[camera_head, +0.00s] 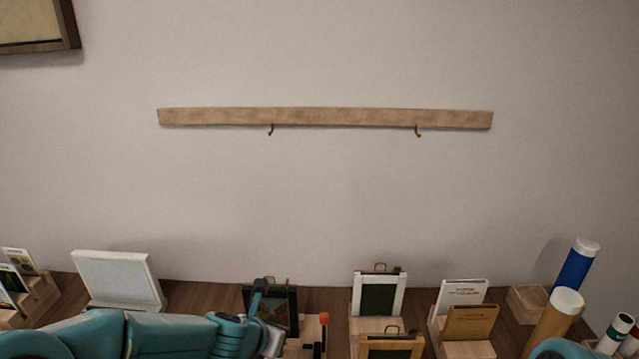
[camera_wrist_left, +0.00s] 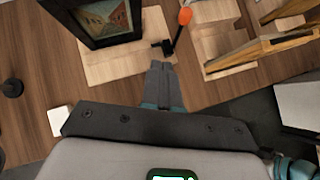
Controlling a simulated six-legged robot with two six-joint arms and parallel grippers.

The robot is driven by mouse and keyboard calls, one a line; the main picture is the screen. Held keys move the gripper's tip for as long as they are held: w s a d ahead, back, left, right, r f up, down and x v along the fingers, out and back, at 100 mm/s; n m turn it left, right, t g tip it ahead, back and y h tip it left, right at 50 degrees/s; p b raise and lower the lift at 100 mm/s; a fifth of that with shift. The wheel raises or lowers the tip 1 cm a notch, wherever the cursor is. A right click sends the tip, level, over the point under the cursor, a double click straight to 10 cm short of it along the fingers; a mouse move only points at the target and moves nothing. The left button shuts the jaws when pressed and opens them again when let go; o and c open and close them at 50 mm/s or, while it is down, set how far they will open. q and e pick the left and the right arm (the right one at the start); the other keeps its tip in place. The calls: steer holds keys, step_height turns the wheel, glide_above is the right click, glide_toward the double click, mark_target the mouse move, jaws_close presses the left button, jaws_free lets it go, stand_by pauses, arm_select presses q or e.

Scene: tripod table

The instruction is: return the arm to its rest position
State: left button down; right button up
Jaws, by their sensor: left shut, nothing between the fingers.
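My left arm comes in from the left along the bottom of the head view, in front of the table. In the left wrist view my left gripper (camera_wrist_left: 160,68) has its two grey fingers together, with nothing between them. The fingertips point at a pale wooden stand (camera_wrist_left: 108,68) and appear close to its front edge; I cannot tell whether they touch. A black-framed picture (camera_wrist_left: 134,30) stands on this stand. In the head view the frame (camera_head: 292,304) is partly hidden behind my left arm. My right gripper is not in view.
An orange-tipped black piece (camera_wrist_left: 184,17) is just beyond my left fingertips. A white frame (camera_head: 400,283), booklets (camera_head: 463,290), tubes (camera_head: 575,268) and a white panel (camera_head: 115,277) stand along the table (camera_head: 200,295). A wooden rail (camera_head: 330,117) with two hooks is on the wall.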

arm_select(q)
steer(key=s+a+f+m+g+y, duration=0.1)
steer(key=s+a+f+m+g, duration=0.1)
steer(key=s+f, duration=0.55)
steer(key=s+a+f+m+g, duration=0.2)
steer(key=s+a+f+g, duration=0.15)
steer(key=f, duration=0.75)
steer(key=s+d+f+m+g, duration=0.1)
steer(key=s+f+m, duration=0.1)
steer(key=s+m, duration=0.6)
steer(key=s+d+f+m+g+h, duration=0.1)
steer(key=s+d+f+m, duration=0.1)
steer(key=s+m, duration=0.7)
steer(key=f+m, duration=0.1)
steer(key=m, duration=0.7)
steer(key=shift+s+d+f, duration=0.15)
steer(key=shift+d+f, duration=0.05)
steer(key=shift+f, duration=0.15)
